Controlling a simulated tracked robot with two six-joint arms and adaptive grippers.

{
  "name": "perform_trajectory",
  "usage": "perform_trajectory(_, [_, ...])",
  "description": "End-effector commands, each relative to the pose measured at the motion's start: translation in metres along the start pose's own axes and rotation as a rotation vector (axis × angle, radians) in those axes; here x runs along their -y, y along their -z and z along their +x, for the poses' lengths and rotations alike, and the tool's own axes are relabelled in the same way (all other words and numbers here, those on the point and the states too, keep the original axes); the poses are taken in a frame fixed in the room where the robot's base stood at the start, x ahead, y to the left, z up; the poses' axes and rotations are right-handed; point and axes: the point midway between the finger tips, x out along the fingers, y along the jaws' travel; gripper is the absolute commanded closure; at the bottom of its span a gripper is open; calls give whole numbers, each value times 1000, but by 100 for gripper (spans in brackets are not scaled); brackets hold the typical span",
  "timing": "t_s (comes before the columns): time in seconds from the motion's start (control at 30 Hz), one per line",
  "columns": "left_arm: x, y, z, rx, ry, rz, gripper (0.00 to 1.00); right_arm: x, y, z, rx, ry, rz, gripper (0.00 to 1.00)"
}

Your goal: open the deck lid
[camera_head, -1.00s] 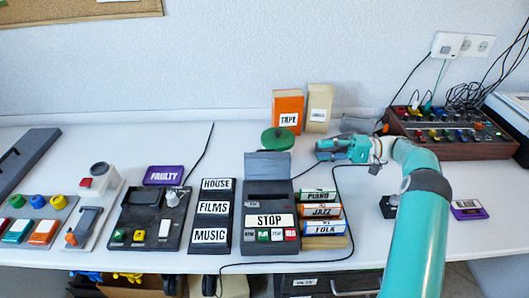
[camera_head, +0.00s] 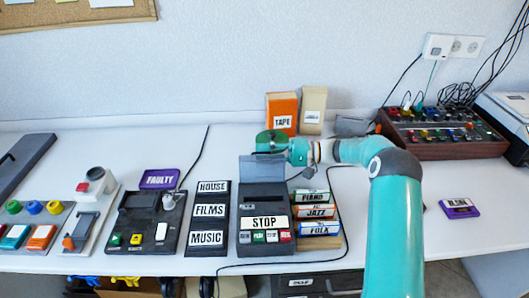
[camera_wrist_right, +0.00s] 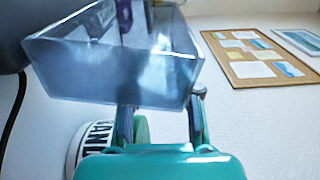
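The deck (camera_head: 265,222), a dark box with a STOP label and a row of small buttons, stands mid-table. Its grey lid (camera_head: 262,169) stands raised at the deck's back edge. My right gripper (camera_head: 281,146) is at the lid's upper right, just behind its top edge; contact is unclear. In the right wrist view, the bluish see-through lid (camera_wrist_right: 115,72) covers part of my right gripper's fingers (camera_wrist_right: 161,122). They are spread apart with nothing clearly held between them. My left gripper is not in view.
A green round object (camera_head: 270,136) is close behind my right gripper. Orange TAPE box (camera_head: 282,113) and beige box (camera_head: 312,110) stand at the wall. Labelled cassettes (camera_head: 316,212) lie right of the deck; HOUSE, FILMS, MUSIC panel (camera_head: 209,224) lies left. The table right of the cassettes has free room.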

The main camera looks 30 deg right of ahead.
Motion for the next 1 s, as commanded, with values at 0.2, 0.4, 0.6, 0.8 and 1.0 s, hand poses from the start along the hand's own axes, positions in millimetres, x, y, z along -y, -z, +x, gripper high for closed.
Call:
perform_trajectory(0.2, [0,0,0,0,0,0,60,0,0,5,0,0,0,67])
perform_trajectory(0.4, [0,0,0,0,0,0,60,0,0,5,1,0,1,79])
perform_trajectory(0.6, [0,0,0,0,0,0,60,-1,0,5,1,0,1,100])
perform_trajectory(0.8, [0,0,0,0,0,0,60,-2,0,5,2,-1,2,100])
perform_trajectory(1.0, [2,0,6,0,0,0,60,-4,-1,5,3,-2,-13,100])
